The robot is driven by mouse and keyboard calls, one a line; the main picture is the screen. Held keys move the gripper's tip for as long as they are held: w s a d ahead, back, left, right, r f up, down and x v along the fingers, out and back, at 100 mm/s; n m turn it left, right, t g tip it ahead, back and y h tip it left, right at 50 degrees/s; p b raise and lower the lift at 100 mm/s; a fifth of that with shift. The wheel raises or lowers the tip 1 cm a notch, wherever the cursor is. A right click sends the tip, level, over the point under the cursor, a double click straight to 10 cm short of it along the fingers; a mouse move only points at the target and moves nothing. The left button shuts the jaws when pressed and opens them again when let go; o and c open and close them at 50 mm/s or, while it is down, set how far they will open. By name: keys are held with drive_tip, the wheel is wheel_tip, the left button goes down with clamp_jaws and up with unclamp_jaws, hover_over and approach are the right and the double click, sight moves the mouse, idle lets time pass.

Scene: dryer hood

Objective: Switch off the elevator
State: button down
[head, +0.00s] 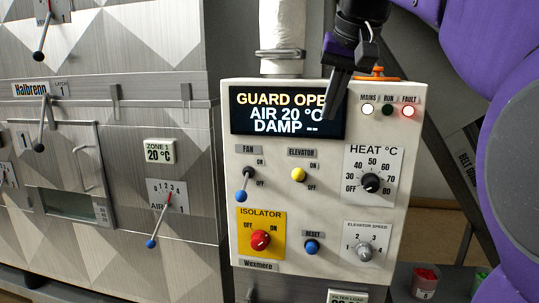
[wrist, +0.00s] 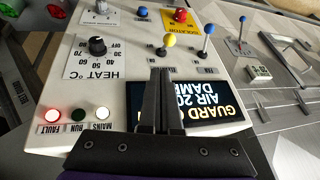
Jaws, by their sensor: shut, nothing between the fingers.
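The elevator switch is a short lever with a yellow ball (head: 298,174), under the ELEVATOR label on the white control panel (head: 335,215). Its ball covers its pivot in the head view and sits between the ON and OFF marks, unlike the fan lever beside it, which hangs down. The exact setting is hard to tell. The yellow ball also shows in the wrist view (wrist: 169,40), beyond the fingertips. My gripper (head: 333,114) is shut and empty, in front of the display's right end, above and right of the elevator switch and apart from it. It also shows in the wrist view (wrist: 165,72).
The display (head: 275,112) reads GUARD OPE…, AIR 20 °C, DAMP --. The MAINS and FAULT lamps (head: 408,110) are lit. The blue-balled fan lever (head: 241,195) is close left of the switch.

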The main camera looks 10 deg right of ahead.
drive_tip(key=shift+s+f, duration=0.1)
drive_tip(key=shift+s, duration=0.1)
drive_tip(key=b, duration=0.2)
approach(303, 171)
drive_tip(key=shift+x, duration=3.3)
drive_tip(key=shift+w+f, duration=0.15)
drive_tip(key=shift+w, duration=0.05)
